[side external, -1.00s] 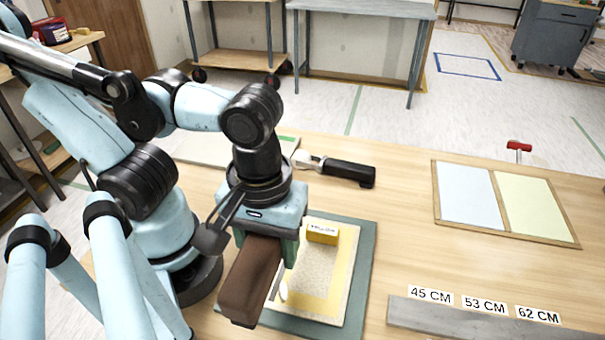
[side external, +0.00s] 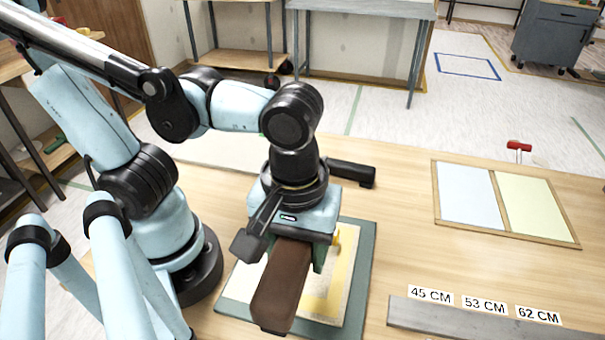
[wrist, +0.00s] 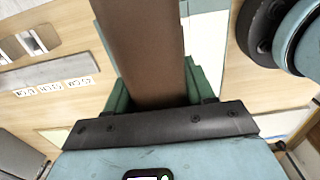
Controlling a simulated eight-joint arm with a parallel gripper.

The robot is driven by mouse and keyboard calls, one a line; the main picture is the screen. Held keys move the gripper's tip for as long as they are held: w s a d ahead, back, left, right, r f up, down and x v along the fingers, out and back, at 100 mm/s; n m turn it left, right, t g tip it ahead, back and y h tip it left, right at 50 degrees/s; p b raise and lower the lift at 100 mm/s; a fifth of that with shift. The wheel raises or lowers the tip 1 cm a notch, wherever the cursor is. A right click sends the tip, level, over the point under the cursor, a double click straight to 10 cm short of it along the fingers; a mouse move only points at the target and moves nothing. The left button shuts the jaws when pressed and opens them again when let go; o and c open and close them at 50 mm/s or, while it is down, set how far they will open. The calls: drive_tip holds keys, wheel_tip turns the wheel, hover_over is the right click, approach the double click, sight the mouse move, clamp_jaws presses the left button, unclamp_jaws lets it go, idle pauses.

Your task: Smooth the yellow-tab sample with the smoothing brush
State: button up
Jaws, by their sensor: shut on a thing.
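The smoothing brush (side external: 282,285) is a long brown block, held in my gripper (side external: 300,252) between its green jaws. In the wrist view the brush (wrist: 145,50) runs up and away from between the jaws (wrist: 160,98). The yellow-tab sample (side external: 341,283) is a pale speckled sheet with a yellow border, lying on a dark green board (side external: 360,270). The brush and gripper are over it and cover much of it. Only a sliver of the yellow tab (side external: 337,236) shows beside the gripper. I cannot tell whether the brush's underside touches the sheet.
A black-handled tool (side external: 351,173) lies behind my gripper. A wooden frame with blue and pale yellow panels (side external: 468,195) lies at right. A grey strip (side external: 470,324) with 45, 53 and 62 cm labels lies at front right. The table between is clear.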

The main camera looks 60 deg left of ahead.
drive_tip(key=shift+w+d, duration=0.45)
drive_tip(key=shift+w, duration=0.05)
drive_tip(key=shift+f, duration=0.1)
hover_over(306, 299)
drive_tip(key=shift+f, duration=3.2)
drive_tip(key=shift+f, duration=1.25)
drive_tip(key=shift+s+a, duration=1.85)
drive_tip(key=shift+s, duration=0.05)
drive_tip(key=shift+w+d, duration=1.85)
drive_tip(key=shift+s+a, duration=0.95)
